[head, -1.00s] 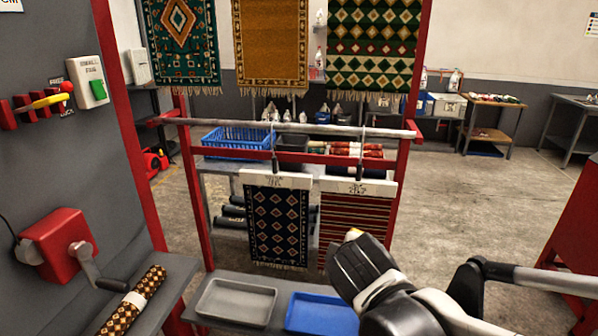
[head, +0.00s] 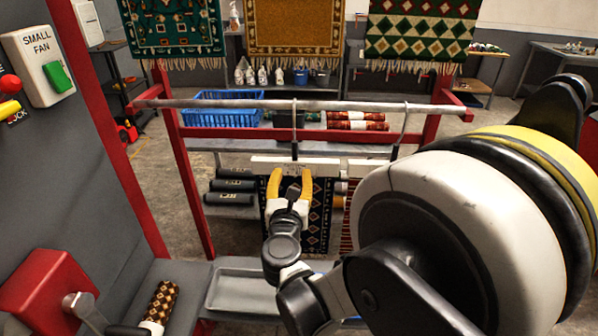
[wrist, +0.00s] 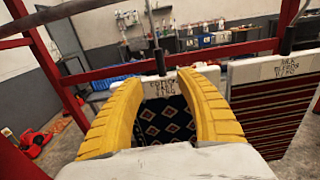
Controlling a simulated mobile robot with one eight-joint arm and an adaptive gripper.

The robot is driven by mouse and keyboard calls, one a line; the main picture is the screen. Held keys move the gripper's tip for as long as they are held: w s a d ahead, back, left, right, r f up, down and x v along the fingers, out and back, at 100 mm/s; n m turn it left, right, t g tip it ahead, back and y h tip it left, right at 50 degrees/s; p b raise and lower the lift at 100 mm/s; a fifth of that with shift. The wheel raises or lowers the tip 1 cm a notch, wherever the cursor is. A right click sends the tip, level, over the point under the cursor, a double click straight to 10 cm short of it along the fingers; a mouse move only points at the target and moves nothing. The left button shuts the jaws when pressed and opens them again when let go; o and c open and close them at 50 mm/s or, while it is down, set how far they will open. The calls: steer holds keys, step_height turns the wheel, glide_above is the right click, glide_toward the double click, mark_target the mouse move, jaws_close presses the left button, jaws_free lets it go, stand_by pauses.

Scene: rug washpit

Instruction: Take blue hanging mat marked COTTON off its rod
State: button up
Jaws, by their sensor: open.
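The dark blue mat with a diamond pattern (head: 317,222) hangs from a hook on the horizontal metal rod (head: 230,103). Its white header bar (head: 325,168) carries a small label, which in the wrist view looks like COTTON but is blurred. My gripper (head: 290,174) is open, with yellow fingers in front of the mat's upper part, just below the header bar in the head view. In the wrist view the open fingers (wrist: 157,82) frame the label and the mat (wrist: 165,125). Nothing is held. My arm hides the mat's lower left; contact cannot be told.
A red striped mat (wrist: 272,118) hangs close on the right, mostly hidden by my arm in the head view. Red frame posts (head: 185,165) stand at the sides. A grey tray (head: 238,288) lies on the bench below. Patterned rugs (head: 290,28) hang behind.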

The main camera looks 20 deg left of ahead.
mark_target(294, 139)
steer(key=shift+p+x, duration=0.7)
steer(key=shift+x, duration=5.3)
jaws_close()
steer(key=shift+r+p, duration=0.95)
steer(key=shift+r, duration=1.3)
steer(key=b+v, duration=0.2)
steer(key=v, duration=1.3)
steer(key=shift+f, duration=0.1)
